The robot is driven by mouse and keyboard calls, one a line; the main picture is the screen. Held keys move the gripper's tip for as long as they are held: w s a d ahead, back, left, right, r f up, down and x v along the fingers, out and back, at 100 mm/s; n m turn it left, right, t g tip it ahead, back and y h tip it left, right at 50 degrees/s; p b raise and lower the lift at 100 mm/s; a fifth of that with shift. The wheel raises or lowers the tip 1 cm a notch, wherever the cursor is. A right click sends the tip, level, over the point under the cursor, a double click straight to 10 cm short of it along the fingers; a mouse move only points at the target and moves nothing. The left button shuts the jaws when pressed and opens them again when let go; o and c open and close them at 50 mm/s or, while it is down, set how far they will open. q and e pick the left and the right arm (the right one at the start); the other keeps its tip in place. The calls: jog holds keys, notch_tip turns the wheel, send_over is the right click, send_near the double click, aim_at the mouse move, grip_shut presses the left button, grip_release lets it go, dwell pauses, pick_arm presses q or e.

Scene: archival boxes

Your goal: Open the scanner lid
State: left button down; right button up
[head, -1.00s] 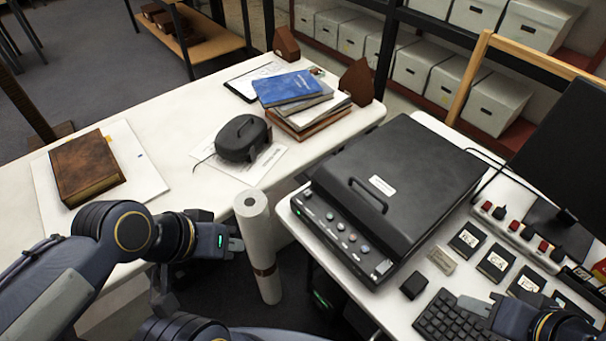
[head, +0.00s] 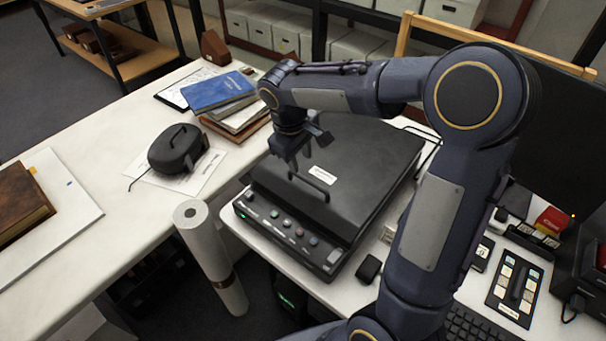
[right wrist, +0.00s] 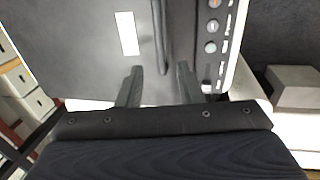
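The black scanner stands on the white table at the centre of the head view. Its lid (head: 365,155) lies flat and closed, with a white label and a dark bar handle (head: 312,184) near its front edge. My right gripper (head: 306,158) is over the lid, just behind the handle. In the right wrist view, the gripper (right wrist: 160,68) is open, and the handle (right wrist: 159,35) runs between the lines of its two fingers. I cannot tell whether the fingers touch the lid. My left gripper is out of view.
A paper roll (head: 209,255) stands left of the scanner. A dark case (head: 178,149) and stacked books (head: 218,92) are on the left table. A small black block (head: 368,269) lies right of the scanner. My right arm hides part of the right table.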

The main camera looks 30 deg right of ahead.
aim_at(305, 178)
jog(key=f, duration=0.2)
jog(key=d+f, duration=0.1)
jog(key=f, duration=0.4)
jog(key=shift+w+d, duration=0.2)
jog(key=shift+w, duration=0.05)
grip_shut()
